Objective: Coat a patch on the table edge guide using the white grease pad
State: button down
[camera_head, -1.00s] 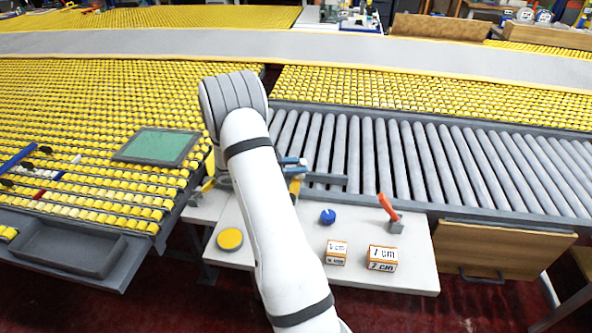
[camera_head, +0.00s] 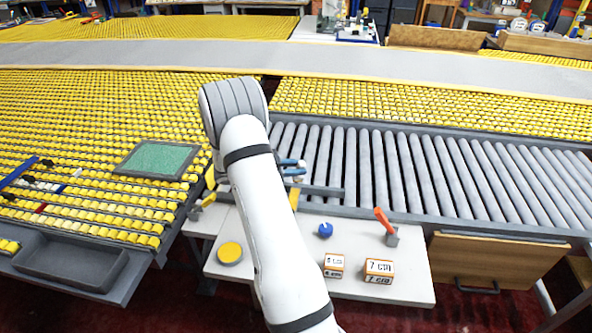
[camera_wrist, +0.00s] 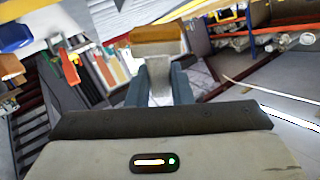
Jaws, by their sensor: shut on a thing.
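My gripper (camera_wrist: 160,88) is shut on a pale, narrow piece (camera_wrist: 160,72) in the wrist view. A wider block, pale with an orange-brown strip, sits at the far end of this piece. It appears to be the white grease pad (camera_wrist: 155,47). A grey bar (camera_head: 322,191) runs along the near edge of the rollers, just right of my arm. It may be the table edge guide, but I cannot tell for sure. Contact between pad and guide cannot be seen.
A white side table (camera_head: 400,285) holds a yellow round tin (camera_head: 230,253), a blue knob (camera_head: 325,230), two labelled boxes (camera_head: 379,271) and an orange-handled tool (camera_head: 383,219). A green panel (camera_head: 158,159) lies on the yellow roller bed at left. Grey rollers (camera_head: 420,170) stretch to the right.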

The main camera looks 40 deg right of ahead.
jog(key=shift+r+p, duration=0.4)
jog(key=shift+r, duration=0.55)
jog(key=shift+r+p, duration=1.15)
jog(key=shift+r, duration=0.35)
